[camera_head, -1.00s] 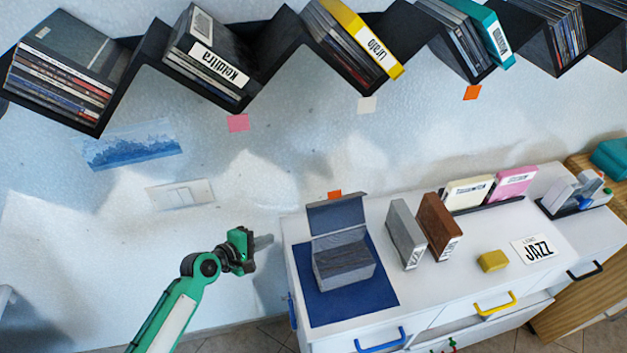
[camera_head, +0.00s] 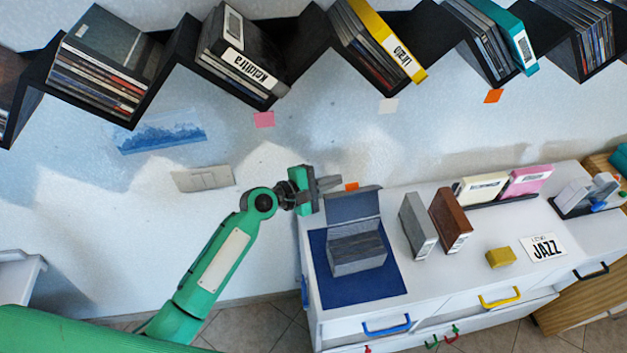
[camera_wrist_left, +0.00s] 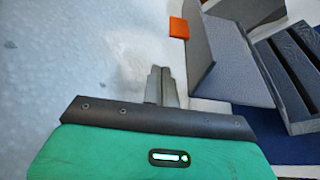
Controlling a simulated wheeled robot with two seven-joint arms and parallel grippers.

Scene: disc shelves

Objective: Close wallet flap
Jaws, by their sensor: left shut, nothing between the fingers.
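The wallet (camera_head: 357,252) is a dark grey box-like case on a blue mat (camera_head: 333,293) on the white cabinet. Its flap (camera_head: 352,207) stands up, open, at the back edge. My left gripper (camera_head: 332,183) is shut and empty, just behind and left of the flap's top, apart from it. In the left wrist view, the shut fingers (camera_wrist_left: 161,85) point up the picture, with the flap (camera_wrist_left: 240,62) to their right and the slotted wallet body (camera_wrist_left: 288,75) beyond it. My right gripper is not in view.
A grey box (camera_head: 418,226) and a brown box (camera_head: 451,220) stand right of the wallet. A yellow block (camera_head: 501,257) and a JAZZ card (camera_head: 543,247) lie farther right. Zigzag disc shelves (camera_head: 290,62) hang above.

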